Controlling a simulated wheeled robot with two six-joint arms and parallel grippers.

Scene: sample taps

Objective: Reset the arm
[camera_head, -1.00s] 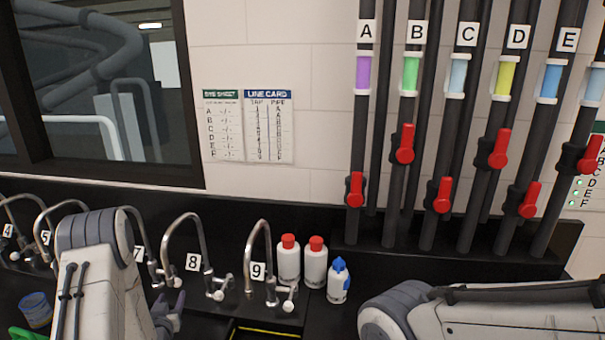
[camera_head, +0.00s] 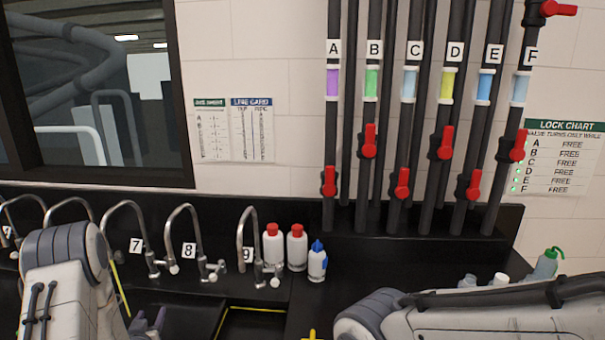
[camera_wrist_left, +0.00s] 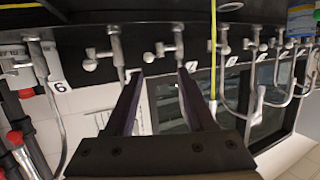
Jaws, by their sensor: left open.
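My left arm comes in at the lower left of the head view. Its gripper (camera_head: 148,322) is low in front of the taps near labels 7 and 8, partly cut off by the bottom edge. In the left wrist view my left gripper (camera_wrist_left: 160,75) has its two dark fingers apart with nothing held between them. That view shows the taps upside down, beyond the fingertips. My right arm crosses the lower right of the head view; its gripper is out of frame.
Curved taps (camera_head: 183,235) line the dark counter. Two red-capped white bottles (camera_head: 297,252) and a blue-capped bottle (camera_head: 317,264) stand beside tap 9. Pipes A to F carry red valve handles (camera_head: 328,183). A lock chart (camera_head: 562,158) hangs right, and a green-topped bottle (camera_head: 546,265) stands below it.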

